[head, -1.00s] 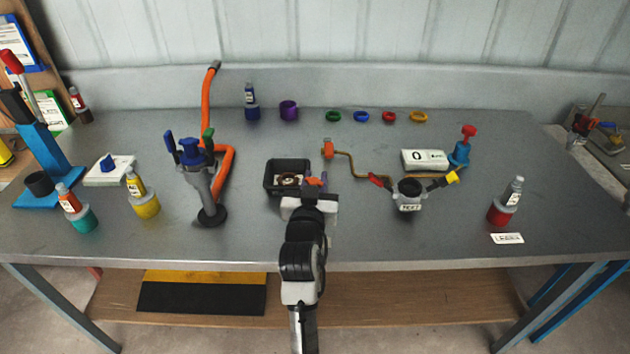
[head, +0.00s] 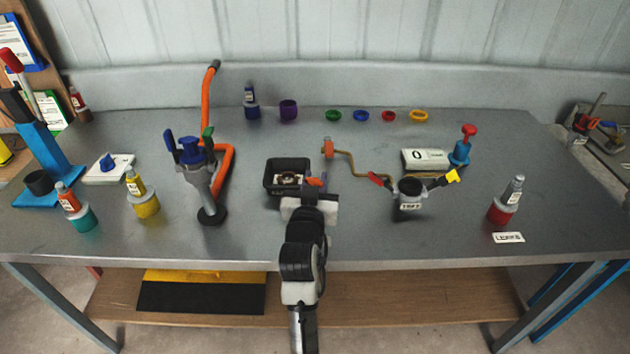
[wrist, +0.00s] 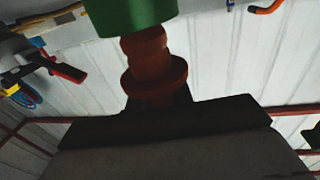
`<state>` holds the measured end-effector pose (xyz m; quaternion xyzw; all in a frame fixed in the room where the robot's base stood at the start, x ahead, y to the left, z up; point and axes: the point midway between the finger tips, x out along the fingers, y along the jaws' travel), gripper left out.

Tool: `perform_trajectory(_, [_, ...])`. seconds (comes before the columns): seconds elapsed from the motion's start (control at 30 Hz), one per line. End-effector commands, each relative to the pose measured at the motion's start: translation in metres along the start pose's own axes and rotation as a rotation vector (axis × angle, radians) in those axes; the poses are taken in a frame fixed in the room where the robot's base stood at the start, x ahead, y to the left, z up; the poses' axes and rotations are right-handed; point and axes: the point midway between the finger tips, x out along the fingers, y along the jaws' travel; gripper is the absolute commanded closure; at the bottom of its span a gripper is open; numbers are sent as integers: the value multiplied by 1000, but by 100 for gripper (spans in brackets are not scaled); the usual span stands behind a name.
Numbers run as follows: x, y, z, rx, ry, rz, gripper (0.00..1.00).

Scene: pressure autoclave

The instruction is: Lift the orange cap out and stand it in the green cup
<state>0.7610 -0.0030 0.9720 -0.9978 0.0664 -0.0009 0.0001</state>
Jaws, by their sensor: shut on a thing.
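My gripper (head: 312,193) is at the right front side of the black tray (head: 267,185), low over the bench. It is shut on a small orange piece (head: 316,182). In the wrist view this orange-brown piece (wrist: 152,75) is stepped, with a wide round flange, and stands out from the dark gripper (wrist: 155,104). A green cylinder (wrist: 135,15) overlaps its far end at the top edge. I cannot tell whether the two touch or are joined. A teal-green cup (head: 84,221) with a bottle in it stands at the front left.
A clamp-like stand (head: 208,190) with an orange hose (head: 229,165) is to the left. A grey pot (head: 410,197) with red and yellow handles and a bent brass pipe (head: 350,165) are to the right. Several coloured rings lie at the back.

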Motion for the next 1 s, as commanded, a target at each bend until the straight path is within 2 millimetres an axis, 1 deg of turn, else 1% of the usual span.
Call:
perform_trajectory(0.47, [0,0,13,0,0,0,100])
perform_trajectory(0.5, [0,0,13,0,0,0,76])
perform_trajectory(0.6, [0,0,13,0,-1,0,63])
perform_trajectory(0.7, [0,0,13,0,-2,0,52])
perform_trajectory(1.0, [0,0,14,-1,-4,0,52])
